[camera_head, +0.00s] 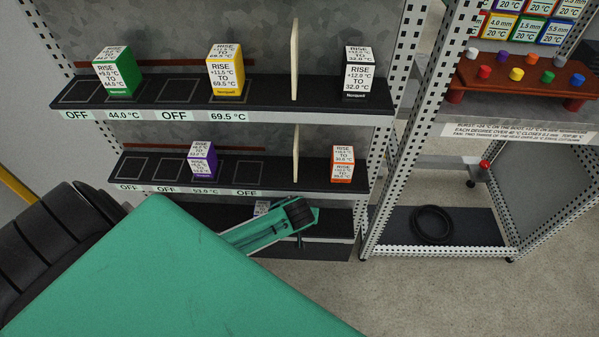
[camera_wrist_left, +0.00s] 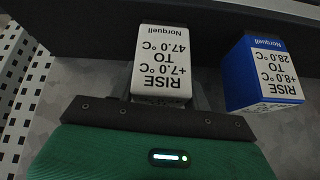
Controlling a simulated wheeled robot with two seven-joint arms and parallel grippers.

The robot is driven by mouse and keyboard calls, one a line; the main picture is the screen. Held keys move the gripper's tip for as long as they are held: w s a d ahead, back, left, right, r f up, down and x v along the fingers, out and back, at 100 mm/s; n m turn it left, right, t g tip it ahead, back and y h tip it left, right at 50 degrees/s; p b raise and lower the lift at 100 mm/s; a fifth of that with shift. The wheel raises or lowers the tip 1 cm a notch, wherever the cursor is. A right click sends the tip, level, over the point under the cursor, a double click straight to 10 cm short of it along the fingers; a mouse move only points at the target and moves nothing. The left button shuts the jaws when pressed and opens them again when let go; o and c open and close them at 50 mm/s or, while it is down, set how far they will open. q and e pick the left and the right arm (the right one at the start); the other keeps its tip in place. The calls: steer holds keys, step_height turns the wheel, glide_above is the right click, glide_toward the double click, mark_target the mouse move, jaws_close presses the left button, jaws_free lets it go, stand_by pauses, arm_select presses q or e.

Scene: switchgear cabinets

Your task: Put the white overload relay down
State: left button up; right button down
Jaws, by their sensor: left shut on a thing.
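The white overload relay (camera_wrist_left: 162,62) shows in the left wrist view, labelled +7.0 °C to 47.0 °C, upside down in the picture. My left gripper (camera_wrist_left: 165,92) is shut on it. The relay's dark foot end is at the dark shelf surface (camera_wrist_left: 80,25); I cannot tell whether it touches. In the head view my left gripper (camera_head: 300,213) is low at the bottom shelf of the rack, and the relay in it is hidden. My right gripper is not in view.
A blue relay (camera_wrist_left: 262,72) stands close beside the white one. Above are green (camera_head: 117,71), yellow (camera_head: 226,70), black (camera_head: 358,71), purple (camera_head: 202,160) and orange (camera_head: 342,164) relays. A perforated upright (camera_wrist_left: 20,80) is on the other side.

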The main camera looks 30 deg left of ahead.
arm_select(q)
steer(key=o, duration=1.1)
steer(key=shift+o, duration=0.2)
